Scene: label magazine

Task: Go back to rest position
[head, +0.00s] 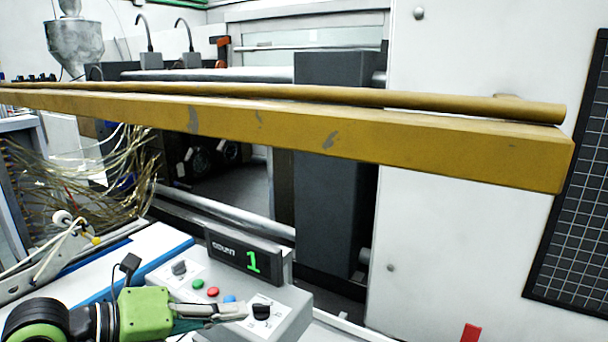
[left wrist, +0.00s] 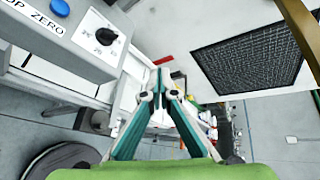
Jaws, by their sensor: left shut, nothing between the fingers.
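My left gripper (head: 240,311) comes in from the lower left of the head view, with a green body and grey fingers pointing right. The fingers are together, with nothing between them. In the head view they overlap the front of the grey control box (head: 290,298), close to its black rotary knob (head: 262,311); I cannot tell whether they touch it. In the left wrist view the fingertips (left wrist: 158,92) meet, and the control box (left wrist: 60,42) with its knob (left wrist: 106,36) is apart at upper left. My right gripper is not in view.
A long yellow beam (head: 430,150) crosses the head view above the control box. The counter (head: 245,258) shows a green 1. Loose wires (head: 90,180) hang at left. A white panel (head: 470,240) and a black grid (head: 575,200) stand at right. A red piece (head: 471,333) shows at the bottom.

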